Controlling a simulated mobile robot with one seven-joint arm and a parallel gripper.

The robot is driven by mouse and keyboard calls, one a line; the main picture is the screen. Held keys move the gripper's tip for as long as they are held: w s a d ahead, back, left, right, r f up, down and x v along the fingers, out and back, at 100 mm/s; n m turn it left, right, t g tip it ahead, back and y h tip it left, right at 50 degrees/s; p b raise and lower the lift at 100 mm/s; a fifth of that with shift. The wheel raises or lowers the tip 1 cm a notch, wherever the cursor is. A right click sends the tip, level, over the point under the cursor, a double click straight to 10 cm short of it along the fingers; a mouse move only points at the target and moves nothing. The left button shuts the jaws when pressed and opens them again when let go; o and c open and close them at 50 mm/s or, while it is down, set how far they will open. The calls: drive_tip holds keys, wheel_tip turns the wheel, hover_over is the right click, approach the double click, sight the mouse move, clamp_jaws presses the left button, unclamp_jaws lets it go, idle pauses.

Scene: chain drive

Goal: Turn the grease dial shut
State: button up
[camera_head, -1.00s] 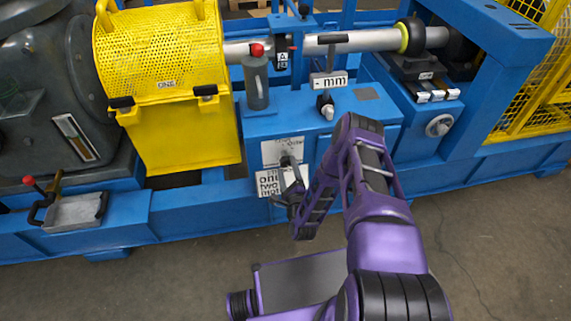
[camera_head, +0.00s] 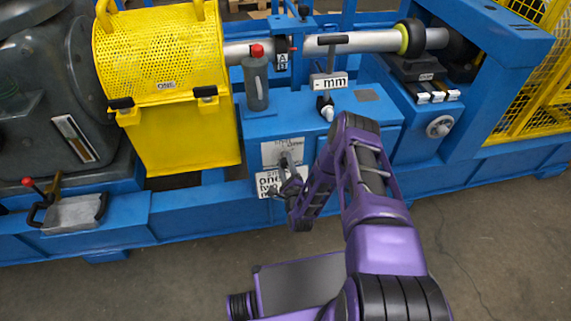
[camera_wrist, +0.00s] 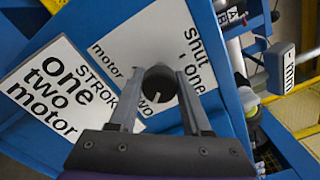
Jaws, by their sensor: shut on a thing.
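The grease dial, a dark round knob with a pale line on its face (camera_wrist: 160,82), sits on a pale plate (camera_wrist: 128,42) fixed to the blue machine. Words such as "shut", "one", "two" and "motor" are printed around it. My gripper (camera_wrist: 162,76) is shut on the dial, one finger on each side, in the wrist view. The pale line lies toward the bottom of that view, near the "two" word. In the head view the gripper (camera_head: 287,166) is at the plate, and the fingers and wrist mostly hide the dial.
A white card reading "one two motor" (camera_wrist: 50,88) is beside the plate. Above are a grey cylinder with a red knob (camera_head: 256,80) and a lever with an "mm" label (camera_head: 330,82). A yellow guard (camera_head: 185,130) stands to the left. The floor in front is open.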

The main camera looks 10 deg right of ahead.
drive_tip(key=shift+n, duration=0.3)
clamp_jaws()
drive_tip(key=n, duration=0.6)
drive_tip(key=shift+n, duration=0.3)
drive_tip(key=n, duration=0.3)
drive_tip(key=shift+f+n, duration=0.1)
drive_tip(key=shift+n, duration=0.2)
drive_tip(key=n, duration=0.3)
drive_tip(key=shift+n, duration=0.3)
drive_tip(key=n, duration=1.3)
drive_tip(key=shift+s+d+n, duration=0.1)
drive_tip(key=shift+n, duration=0.3)
